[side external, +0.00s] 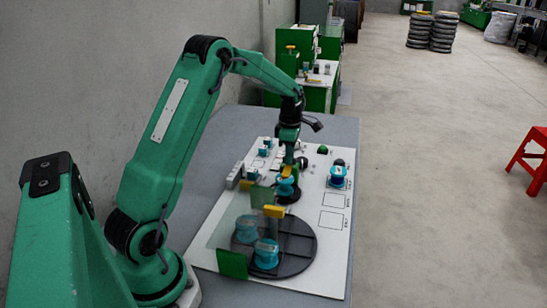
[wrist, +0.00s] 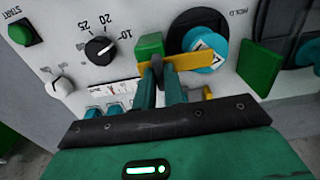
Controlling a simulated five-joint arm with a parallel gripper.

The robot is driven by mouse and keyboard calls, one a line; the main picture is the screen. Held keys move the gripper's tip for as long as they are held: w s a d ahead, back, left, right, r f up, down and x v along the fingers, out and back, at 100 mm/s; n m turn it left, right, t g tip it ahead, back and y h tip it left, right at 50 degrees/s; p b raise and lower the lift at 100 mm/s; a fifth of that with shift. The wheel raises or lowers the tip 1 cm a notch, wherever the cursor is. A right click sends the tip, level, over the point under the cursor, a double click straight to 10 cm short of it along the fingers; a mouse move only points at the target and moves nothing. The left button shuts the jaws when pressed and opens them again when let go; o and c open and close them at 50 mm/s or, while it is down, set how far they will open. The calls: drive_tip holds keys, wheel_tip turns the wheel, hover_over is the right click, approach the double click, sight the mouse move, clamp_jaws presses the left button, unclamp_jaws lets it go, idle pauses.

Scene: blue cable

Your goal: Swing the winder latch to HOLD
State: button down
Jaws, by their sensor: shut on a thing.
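My gripper (side external: 289,164) is low over the far part of the white board in the side view. In the wrist view its fingers (wrist: 164,68) are closed together on a yellow bar (wrist: 194,60), which looks like the winder latch. A green block (wrist: 149,45) stands beside the bar's left end. The bar's right part passes across the edge of a teal spool (wrist: 206,50) on a dark round base. In the side view the teal spool (side external: 286,188) sits just below the gripper. Small lettering near the spool seems to read HOLD. The fingers hide part of the bar.
A dark turntable (side external: 300,246) with teal spools fills the board's near end. Another teal spool (side external: 337,176) stands at the right. The wrist view shows a black dial (wrist: 99,48), a white knob (wrist: 60,86), a green START button (wrist: 21,32) and a green block (wrist: 259,68).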

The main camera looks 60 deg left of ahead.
drive_tip(key=shift+r, duration=0.1)
drive_tip(key=c, duration=1.5)
unclamp_jaws()
drive_tip(key=shift+r, duration=0.1)
drive_tip(key=shift+r, duration=3.75)
